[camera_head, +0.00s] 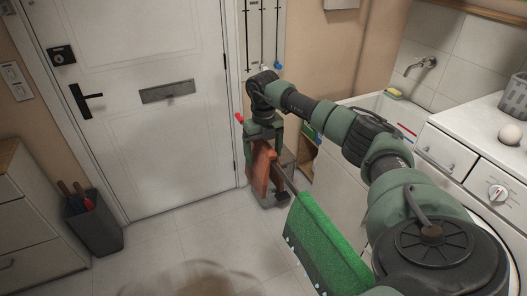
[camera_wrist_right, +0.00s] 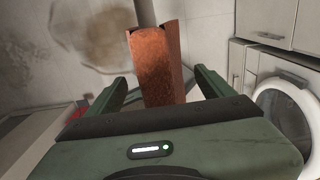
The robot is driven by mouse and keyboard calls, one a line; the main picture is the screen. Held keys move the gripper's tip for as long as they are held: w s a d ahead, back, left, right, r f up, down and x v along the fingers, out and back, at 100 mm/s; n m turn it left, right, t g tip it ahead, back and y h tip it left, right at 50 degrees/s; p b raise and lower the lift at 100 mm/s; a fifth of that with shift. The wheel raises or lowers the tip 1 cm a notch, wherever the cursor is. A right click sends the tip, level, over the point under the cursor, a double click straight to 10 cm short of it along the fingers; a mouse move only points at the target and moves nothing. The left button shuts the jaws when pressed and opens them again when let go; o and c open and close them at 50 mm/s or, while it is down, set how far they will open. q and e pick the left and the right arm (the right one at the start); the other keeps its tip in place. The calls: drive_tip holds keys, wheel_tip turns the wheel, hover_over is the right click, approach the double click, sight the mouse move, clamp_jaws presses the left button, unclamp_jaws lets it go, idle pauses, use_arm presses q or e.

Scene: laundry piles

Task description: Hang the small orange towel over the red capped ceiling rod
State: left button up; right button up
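The small orange towel (camera_head: 261,168) hangs folded beneath my right gripper, close to a thin slanting rod (camera_head: 289,184). The rod seems to run from a red cap (camera_head: 239,117) towards the front; my gripper hides part of it. The towel appears to drape over the rod. My right gripper (camera_head: 264,146) points down with its fingers apart on either side of the towel. In the right wrist view the orange towel (camera_wrist_right: 157,66) lies between the spread fingers, with gaps at both sides. My left gripper is out of view.
A green towel (camera_head: 322,243) hangs nearer on the same rod. A white door (camera_head: 150,130) and dark bin (camera_head: 92,222) stand left. A washing machine (camera_head: 490,185) and sink (camera_head: 385,110) stand right. Floor at centre is clear.

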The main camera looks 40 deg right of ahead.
sight(263, 141)
wheel_tip(263, 141, up, 7)
drive_tip(key=shift+f+b, duration=0.1)
drive_tip(key=shift+b, duration=1.15)
drive_tip(key=shift+r, duration=0.55)
